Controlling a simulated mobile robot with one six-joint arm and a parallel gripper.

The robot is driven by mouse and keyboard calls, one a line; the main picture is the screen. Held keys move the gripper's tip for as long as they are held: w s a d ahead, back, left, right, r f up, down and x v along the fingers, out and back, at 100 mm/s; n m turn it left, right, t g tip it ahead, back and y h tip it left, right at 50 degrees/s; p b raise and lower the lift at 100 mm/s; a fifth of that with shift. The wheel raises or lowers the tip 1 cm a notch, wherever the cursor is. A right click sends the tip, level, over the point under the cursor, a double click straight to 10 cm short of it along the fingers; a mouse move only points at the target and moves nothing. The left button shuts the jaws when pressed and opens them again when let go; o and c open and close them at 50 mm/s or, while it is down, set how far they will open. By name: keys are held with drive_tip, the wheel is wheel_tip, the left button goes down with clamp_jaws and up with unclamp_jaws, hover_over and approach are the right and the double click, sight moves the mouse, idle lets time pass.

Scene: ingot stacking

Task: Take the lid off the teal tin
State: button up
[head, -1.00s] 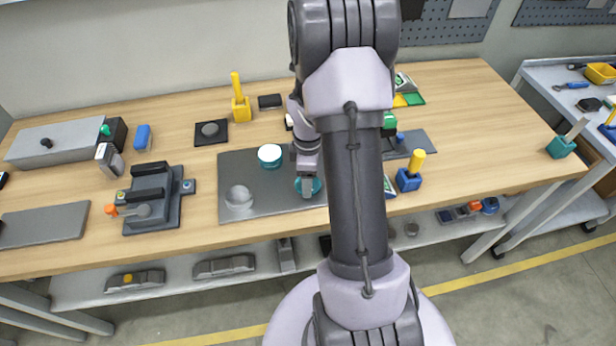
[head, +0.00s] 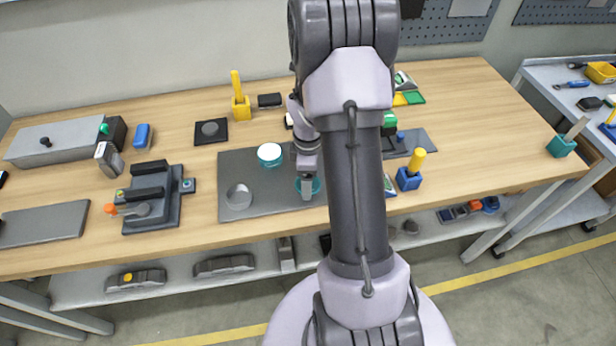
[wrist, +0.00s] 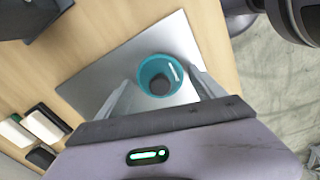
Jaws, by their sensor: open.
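A round teal tin (head: 317,187) stands near the right end of a grey plate (head: 225,165). The wrist view shows the tin (wrist: 143,72) open at the top, with a dark piece inside. My gripper (head: 307,194) is over the tin. In the wrist view the fingers of my gripper (wrist: 163,88) are spread apart on either side of the tin, with nothing held. A white-topped teal round piece (head: 269,154) is on the plate farther back. A silver round piece (head: 238,196) lies near the plate's left front. I cannot tell which is a lid.
A dark fixture with an orange knob (head: 150,205) stands left of the plate. A blue block with a yellow peg (head: 409,179) and a second grey tray (head: 425,140) are to the right. Small black and white blocks (wrist: 40,122) show in the wrist view.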

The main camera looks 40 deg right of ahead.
drive_tip(key=shift+r, duration=0.1)
drive_tip(key=shift+r+p, duration=1.4)
drive_tip(key=shift+r, duration=0.1)
drive_tip(key=shift+f, duration=0.1)
drive_tip(key=o, duration=0.5)
drive_tip(key=shift+r+p, duration=1.25)
drive_tip(key=shift+r, duration=0.3)
